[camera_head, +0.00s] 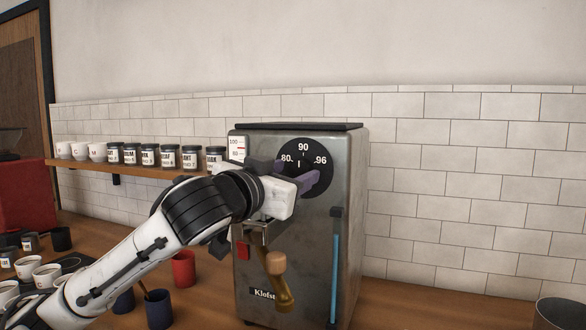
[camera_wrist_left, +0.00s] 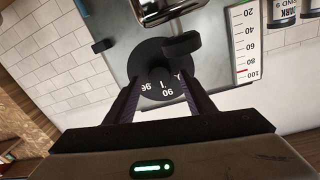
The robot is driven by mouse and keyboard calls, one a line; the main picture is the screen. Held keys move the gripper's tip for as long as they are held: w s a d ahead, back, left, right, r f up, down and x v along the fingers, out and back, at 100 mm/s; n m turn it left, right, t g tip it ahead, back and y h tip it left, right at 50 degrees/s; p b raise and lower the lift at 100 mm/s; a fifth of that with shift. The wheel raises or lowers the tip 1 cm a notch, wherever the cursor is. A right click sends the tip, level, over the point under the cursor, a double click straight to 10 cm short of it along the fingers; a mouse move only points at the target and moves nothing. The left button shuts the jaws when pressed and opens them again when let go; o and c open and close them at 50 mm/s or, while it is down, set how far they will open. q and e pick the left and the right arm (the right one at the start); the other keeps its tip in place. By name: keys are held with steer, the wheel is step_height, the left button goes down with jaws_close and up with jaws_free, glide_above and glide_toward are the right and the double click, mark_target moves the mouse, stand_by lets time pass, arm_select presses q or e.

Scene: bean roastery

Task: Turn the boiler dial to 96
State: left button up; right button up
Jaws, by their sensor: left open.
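The steel boiler machine (camera_head: 296,235) stands on the counter against the tiled wall. Its round black dial (camera_head: 318,152) is on the upper front, marked 80, 90 and 96, and a short white line sits under the 90. The dial also shows in the left wrist view (camera_wrist_left: 167,100), upside down, with a dark round knob (camera_wrist_left: 160,76) at its middle. My left gripper (camera_head: 294,173) is open in front of the dial, its purple fingers spread. In the left wrist view its fingertips (camera_wrist_left: 158,80) lie on either side of the knob; I cannot tell whether they touch it. My right gripper is not in view.
A white gauge (camera_head: 237,148) is left of the dial. A wooden-knobbed lever (camera_head: 276,264) and a blue tube (camera_head: 335,265) are below. A shelf (camera_head: 130,165) with jars and cups is left. Mugs, including a red one (camera_head: 184,268), stand on the counter under my arm.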

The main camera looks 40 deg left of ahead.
arm_select(q)
steer(key=shift+w, duration=0.4)
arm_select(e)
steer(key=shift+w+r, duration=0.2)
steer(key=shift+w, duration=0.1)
arm_select(q)
steer(key=c, duration=1.1)
steer(key=shift+o, duration=0.2)
